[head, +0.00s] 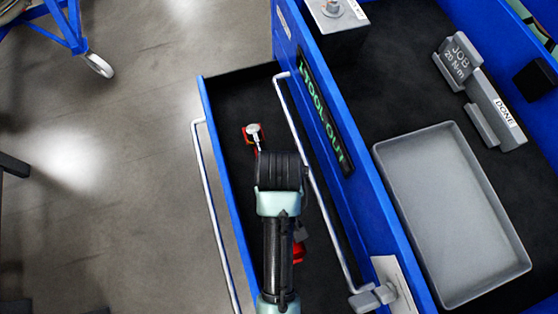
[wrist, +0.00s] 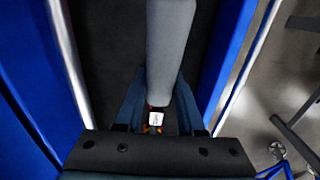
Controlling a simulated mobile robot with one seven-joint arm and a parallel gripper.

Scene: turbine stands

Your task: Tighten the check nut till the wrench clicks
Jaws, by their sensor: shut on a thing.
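The wrench's silver head (head: 254,130) shows in the open drawer (head: 237,108), over a red holder. Its shaft runs under my arm, which hides the rest in the head view. In the wrist view my gripper (wrist: 162,85) is shut on the wrench's thick grey handle (wrist: 171,40), with a dark finger on each side. A bolt-like fitting that may be the check nut (head: 331,7) stands on a light plate on a dark block at the top edge of the head view.
The blue cart's lit panel (head: 326,117) reads "TOOL OUT". An empty grey tray (head: 386,158), a "JOB 20 N·m" sign (head: 458,58) and a "DONE" stand (head: 497,105) are on the worktop. Drawer walls and metal rails flank my arm. Open floor lies left.

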